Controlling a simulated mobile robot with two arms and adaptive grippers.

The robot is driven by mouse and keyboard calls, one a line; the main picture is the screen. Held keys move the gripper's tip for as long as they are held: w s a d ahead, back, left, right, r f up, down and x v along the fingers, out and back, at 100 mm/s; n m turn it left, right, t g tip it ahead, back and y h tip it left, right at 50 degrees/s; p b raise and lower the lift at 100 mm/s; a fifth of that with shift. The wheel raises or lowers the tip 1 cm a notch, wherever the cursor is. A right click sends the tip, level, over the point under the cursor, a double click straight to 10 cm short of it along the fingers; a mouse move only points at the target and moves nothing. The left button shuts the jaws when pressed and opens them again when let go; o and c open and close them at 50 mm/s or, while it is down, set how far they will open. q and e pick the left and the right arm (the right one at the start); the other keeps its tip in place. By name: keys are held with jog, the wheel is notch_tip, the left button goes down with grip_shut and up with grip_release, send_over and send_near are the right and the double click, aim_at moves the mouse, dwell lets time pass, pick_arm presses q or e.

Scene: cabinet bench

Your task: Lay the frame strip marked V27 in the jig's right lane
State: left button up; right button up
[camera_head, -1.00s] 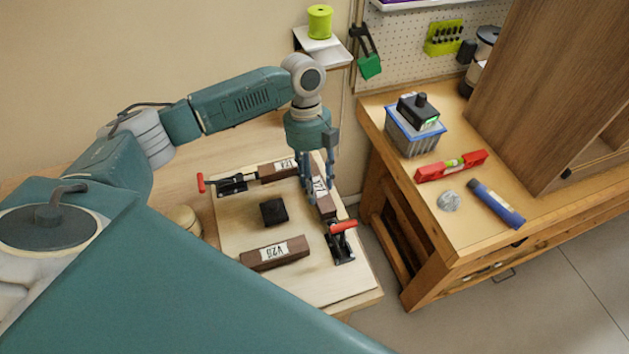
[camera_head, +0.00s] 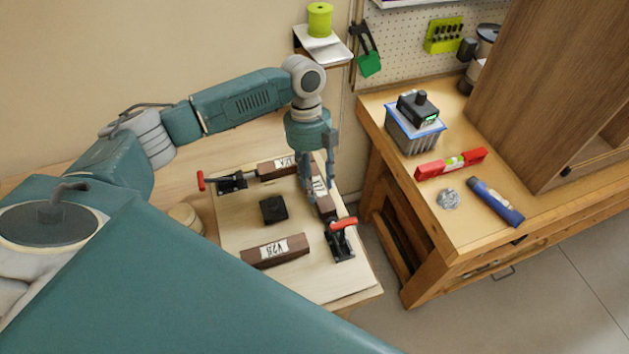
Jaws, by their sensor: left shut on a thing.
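A dark brown frame strip (camera_head: 326,206) with a white label lies along the right side of the light wooden jig board (camera_head: 230,225). Its label is partly covered by my fingers, so I cannot read the full mark. My left gripper (camera_head: 318,186) points down and is shut on this strip near its far end. The strip's near end lies by the right clamp (camera_head: 341,240), which has a red handle. I cannot tell whether the strip is fully seated. My right gripper is not in view.
Another labelled strip (camera_head: 264,169) lies at the jig's back, beside a red-handled clamp (camera_head: 230,182). A front strip (camera_head: 259,257) has a label like V28. A black block (camera_head: 273,209) sits mid-board. The right bench holds a red level (camera_head: 450,164) and a blue tube (camera_head: 496,203).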

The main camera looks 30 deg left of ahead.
pick_arm(q)
jog(key=shift+f, duration=0.4)
dwell(0.3)
jog(key=o, duration=1.5)
jog(key=shift+c, duration=0.2)
jog(key=shift+r, duration=0.1)
jog(key=shift+p+v, duration=2.95)
jog(key=shift+v, duration=0.5)
